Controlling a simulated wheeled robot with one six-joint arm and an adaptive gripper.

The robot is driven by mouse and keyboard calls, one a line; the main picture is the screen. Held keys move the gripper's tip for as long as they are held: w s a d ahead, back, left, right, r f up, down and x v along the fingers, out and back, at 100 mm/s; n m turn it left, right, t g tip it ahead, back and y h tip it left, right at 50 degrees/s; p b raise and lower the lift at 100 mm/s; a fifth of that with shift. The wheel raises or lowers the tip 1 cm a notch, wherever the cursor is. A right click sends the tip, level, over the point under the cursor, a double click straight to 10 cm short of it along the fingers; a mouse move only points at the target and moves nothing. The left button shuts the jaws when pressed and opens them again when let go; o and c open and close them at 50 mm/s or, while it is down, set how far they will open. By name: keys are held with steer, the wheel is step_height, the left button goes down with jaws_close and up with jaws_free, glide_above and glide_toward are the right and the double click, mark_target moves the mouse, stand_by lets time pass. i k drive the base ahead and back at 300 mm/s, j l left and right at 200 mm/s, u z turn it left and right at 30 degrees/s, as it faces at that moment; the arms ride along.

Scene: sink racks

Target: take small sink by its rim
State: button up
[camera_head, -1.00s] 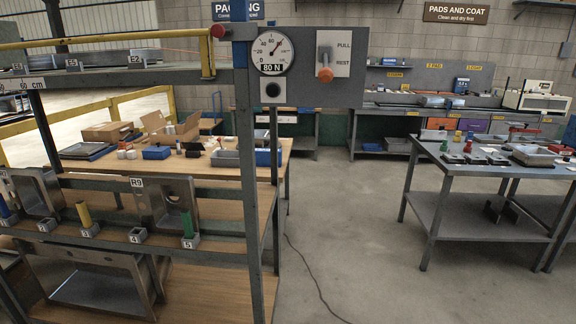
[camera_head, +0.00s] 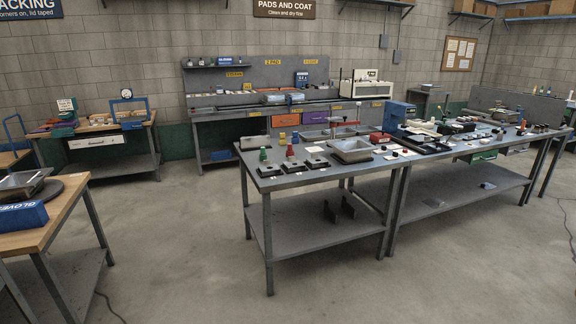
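A small grey metal sink (camera_head: 352,157) sits on the grey steel table (camera_head: 283,182) in the middle, its opening facing up and its rim exposed. I cannot tell from this view which of the two is the small sink of the task. My gripper is not in view.
Several dark blocks (camera_head: 293,167) and small bottles stand left of the middle sink. A blue box (camera_head: 23,216) lies on the left bench (camera_head: 52,218). Open concrete floor (camera_head: 180,235) lies between the bench and the table.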

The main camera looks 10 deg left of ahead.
mark_target(25, 186)
steer(key=i+l+u, duration=0.1)
steer(key=i, duration=0.5)
steer(key=i+l, duration=0.15)
steer(key=i, duration=0.5)
steer(key=i+j+u, duration=0.2)
steer(key=i+u, duration=0.7)
steer(key=i, duration=0.25)
steer(key=i+l+u, duration=0.2)
steer(key=i+u, duration=0.55)
steer(key=i, duration=0.2)
steer(key=i+l+u, duration=0.15)
steer(key=i+u, duration=0.15)
steer(key=i, duration=0.2)
steer(key=i+l+u, duration=0.2)
steer(key=i+u, duration=0.15)
steer(key=i, duration=0.15)
